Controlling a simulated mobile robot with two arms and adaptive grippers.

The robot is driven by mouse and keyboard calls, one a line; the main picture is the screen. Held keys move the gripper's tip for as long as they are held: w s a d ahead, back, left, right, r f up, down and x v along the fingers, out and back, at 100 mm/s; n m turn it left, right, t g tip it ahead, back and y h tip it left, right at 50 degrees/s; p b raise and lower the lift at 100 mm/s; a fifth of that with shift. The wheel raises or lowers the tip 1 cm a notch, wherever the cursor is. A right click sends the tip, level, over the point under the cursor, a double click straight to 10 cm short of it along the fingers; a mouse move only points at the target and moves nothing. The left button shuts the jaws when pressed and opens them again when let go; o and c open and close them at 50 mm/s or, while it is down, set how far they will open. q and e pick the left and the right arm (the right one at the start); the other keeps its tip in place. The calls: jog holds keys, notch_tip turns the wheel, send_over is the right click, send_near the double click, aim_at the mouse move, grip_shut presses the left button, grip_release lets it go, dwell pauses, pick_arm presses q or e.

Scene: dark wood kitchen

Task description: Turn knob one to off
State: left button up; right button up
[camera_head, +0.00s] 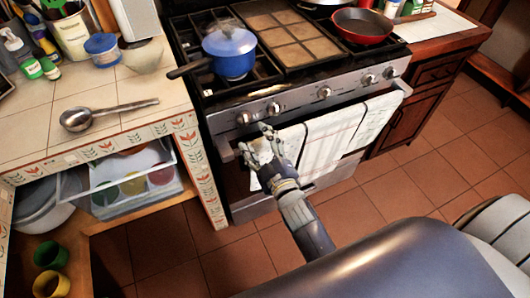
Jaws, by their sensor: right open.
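The stove (300,100) has a row of several round silver knobs along its front panel. The leftmost knob (243,118) and the one beside it (273,108) are on the left part of the panel. Two more knobs, a middle knob (324,92) and a right knob (369,79), sit farther along. The knobs' markings are too small to read. My right gripper (257,138) is open and empty, just below and in front of the two left knobs. Contact with a knob cannot be told. My left gripper is out of view.
Striped towels (335,135) hang on the oven handle beside my right gripper. A blue pot (230,52) and a red pan (362,27) stand on the stove. A ladle (105,112) lies on the tiled counter at left. The floor in front is clear.

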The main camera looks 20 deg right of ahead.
jog(key=s, duration=0.5)
jog(key=shift+s+d, duration=0.1)
dwell(0.3)
jog(key=s+a+f+m+g, duration=0.1)
jog(key=s+f+g, duration=0.25)
jog(key=f, duration=0.75)
jog(key=s+f+m+g, duration=0.15)
jog(key=s+f, duration=0.35)
jog(key=f, duration=0.6)
jog(key=s+a+f+m+g, duration=0.1)
jog(key=s+f+g, duration=0.3)
jog(key=f, duration=0.8)
jog(key=s+d+f+m+g, duration=0.1)
jog(key=s+d+f+g, duration=0.1)
jog(key=s+f, duration=0.3)
jog(key=s+d+f+m+g, duration=0.1)
jog(key=s+d+f+g, duration=0.2)
jog(key=s, duration=1)
jog(key=s+d+f+m+g, duration=0.1)
jog(key=s+d+f+g, duration=0.1)
jog(key=s+f, duration=0.6)
jog(key=shift+s+d+f+g+h, duration=0.2)
jog(key=shift+s+g+h, duration=0.1)
jog(key=shift+s+g, duration=0.2)
